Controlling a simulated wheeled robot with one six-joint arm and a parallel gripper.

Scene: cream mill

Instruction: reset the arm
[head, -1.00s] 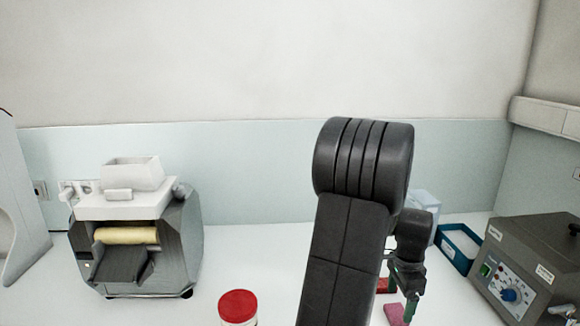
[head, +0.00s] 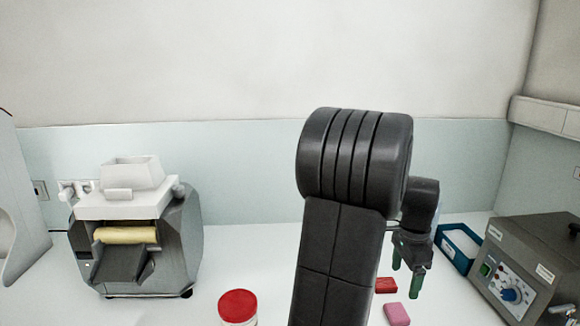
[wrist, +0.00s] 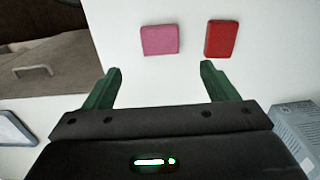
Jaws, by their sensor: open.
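My gripper (head: 407,264) hangs from my dark arm at the right of the head view, with its green fingers pointing down. In the wrist view my gripper (wrist: 157,82) is open, with nothing between the fingers. A pink block (head: 396,314) and a red block (head: 386,285) lie on the white table below and beside it. In the wrist view the pink block (wrist: 160,40) and the red block (wrist: 221,38) lie beyond the fingertips, apart from them.
A grey mill (head: 170,240) with a white hopper stands at the left. A red-lidded jar (head: 238,305) stands at the front. A blue-rimmed tray (head: 460,246) and a grey control box (head: 530,265) are at the right. The table between mill and arm is mostly clear.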

